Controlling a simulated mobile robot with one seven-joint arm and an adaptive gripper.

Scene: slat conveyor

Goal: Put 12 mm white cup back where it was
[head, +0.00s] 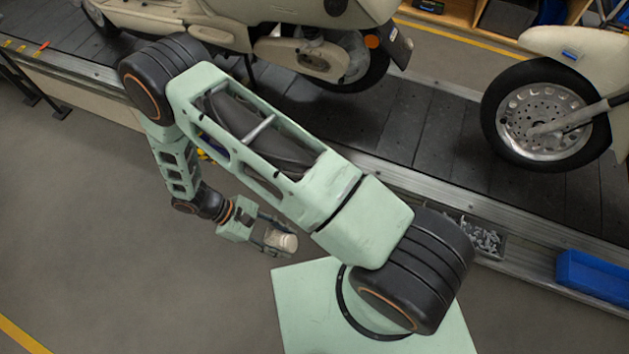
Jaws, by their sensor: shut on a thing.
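My gripper (279,236) is left of the picture's middle, below my upper arm link. It is shut on a small pale, off-white cup-like piece, the white cup (288,243), which shows at the fingertips. The cup is held over the grey floor, clear of the conveyor. Its size marking cannot be read, and part of it is hidden by the fingers.
A slat conveyor (436,131) crosses the top with cream scooters (575,45) on it. On its near ledge are a metal tray of small grey parts (484,238) and a blue bin (592,277). Open floor (130,230) lies at left.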

